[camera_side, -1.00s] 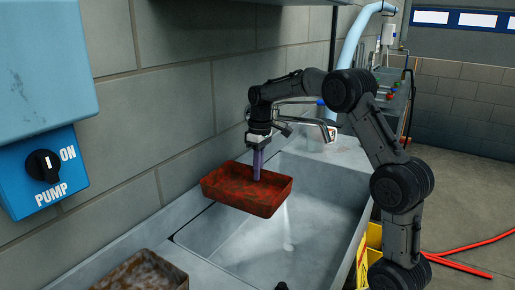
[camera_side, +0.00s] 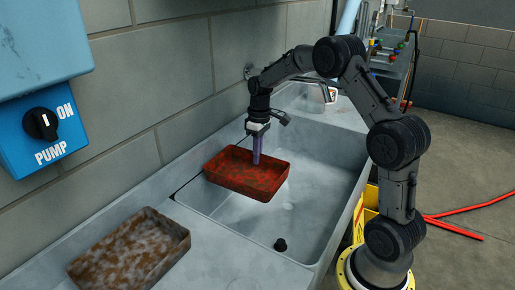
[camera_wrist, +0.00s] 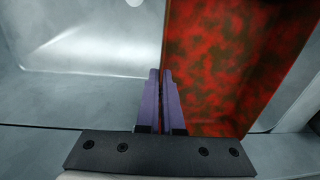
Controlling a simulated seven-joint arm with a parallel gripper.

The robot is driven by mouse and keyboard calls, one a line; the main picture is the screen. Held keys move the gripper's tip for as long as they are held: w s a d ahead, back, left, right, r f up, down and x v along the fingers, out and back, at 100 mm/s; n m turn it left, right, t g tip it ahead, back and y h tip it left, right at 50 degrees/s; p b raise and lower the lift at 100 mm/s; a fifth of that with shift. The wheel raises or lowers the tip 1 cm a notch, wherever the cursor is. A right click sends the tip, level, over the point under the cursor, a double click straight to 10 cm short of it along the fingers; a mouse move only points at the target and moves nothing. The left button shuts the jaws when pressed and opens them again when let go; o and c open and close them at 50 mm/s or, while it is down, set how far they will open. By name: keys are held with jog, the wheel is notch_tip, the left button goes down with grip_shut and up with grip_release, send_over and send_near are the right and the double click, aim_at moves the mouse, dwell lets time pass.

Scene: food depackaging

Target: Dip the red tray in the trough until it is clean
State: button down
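The red tray (camera_side: 232,178) is shallow, rectangular and mottled with dark stains. It hangs nearly level over the left part of the grey metal trough (camera_side: 315,210). My gripper (camera_side: 256,161) points down with its purple fingers at the tray. In the wrist view, the fingers (camera_wrist: 163,100) are closed together along the edge of the red tray (camera_wrist: 225,65), which extends to the right. The fingers hide the gripped part of the rim. I cannot tell whether the tray's underside touches any water.
A brown, grey-blotched tray (camera_side: 130,250) lies on the counter at front left. A dark drain plug (camera_side: 280,244) is on the trough floor. A blue PUMP switch box (camera_side: 42,128) is on the wall. A tap (camera_side: 325,93) stands behind the trough.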

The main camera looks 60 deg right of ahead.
jog(key=shift+f, duration=9.05)
jog(key=shift+s, duration=0.1)
jog(key=shift+r, duration=11.8)
